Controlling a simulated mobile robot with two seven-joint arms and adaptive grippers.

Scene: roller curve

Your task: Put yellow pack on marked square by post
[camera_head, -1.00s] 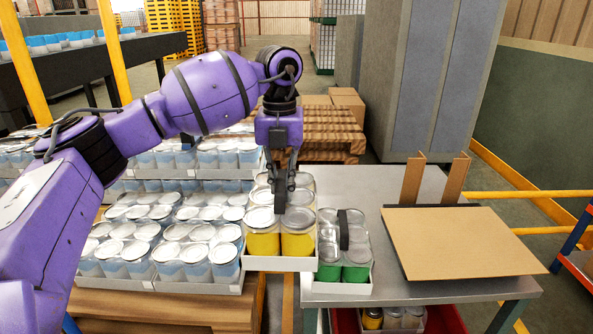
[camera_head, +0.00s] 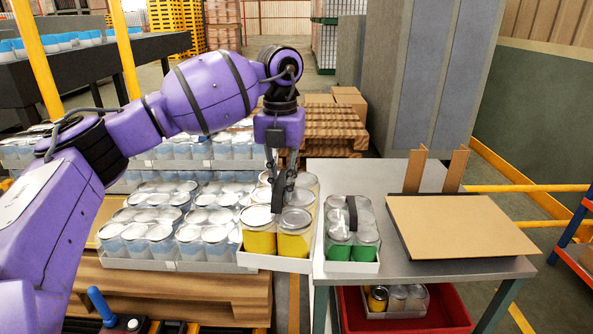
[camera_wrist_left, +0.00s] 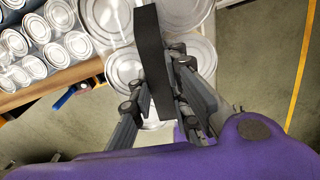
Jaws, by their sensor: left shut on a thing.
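The yellow pack (camera_head: 276,242), clear-lidded cans with yellow contents in a white tray, hangs at the left edge of the grey table. My left gripper (camera_head: 283,196) is above it, shut on its dark handle strip. The left wrist view shows the fingers (camera_wrist_left: 160,88) around this black strip (camera_wrist_left: 150,50), with can lids (camera_wrist_left: 124,66) below. I cannot make out a marked square or a post with certainty. My right gripper is not in view.
A green pack (camera_head: 351,240) stands on the grey table (camera_head: 400,174), just right of the yellow pack. A brown board (camera_head: 460,228) with two uprights lies further right. Blue-white can packs (camera_head: 150,240) fill a pallet at left. A red bin (camera_head: 445,312) is below the table.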

